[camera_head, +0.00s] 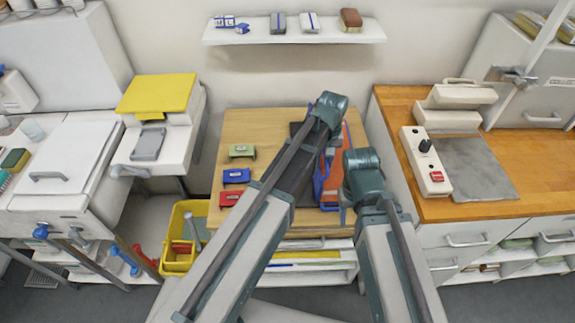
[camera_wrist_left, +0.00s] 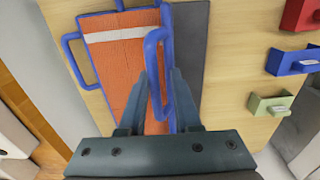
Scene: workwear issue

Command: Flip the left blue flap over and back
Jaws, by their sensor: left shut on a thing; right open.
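An orange panel (camera_wrist_left: 115,60) with a white band and blue loops lies on the wooden table top, partly on a dark grey mat (camera_wrist_left: 220,60). The head view also shows the orange panel (camera_head: 334,182), largely hidden by my arms. My left gripper (camera_wrist_left: 159,90) is shut on the blue flap (camera_wrist_left: 153,50), a raised loop-like piece that passes between its fingers above the panel. Another blue loop (camera_wrist_left: 72,58) sticks out on the panel's other side. In the head view my left gripper's fingertips are hidden. My right gripper (camera_head: 345,208) is open, low beside the panel's near right edge.
Green (camera_head: 242,151), blue (camera_head: 235,176) and red (camera_head: 230,199) holders stand along the table's left side. A yellow bin (camera_head: 178,258) is at its lower left. A wooden counter (camera_head: 480,210) is at the right, and a wall shelf (camera_head: 260,30) behind.

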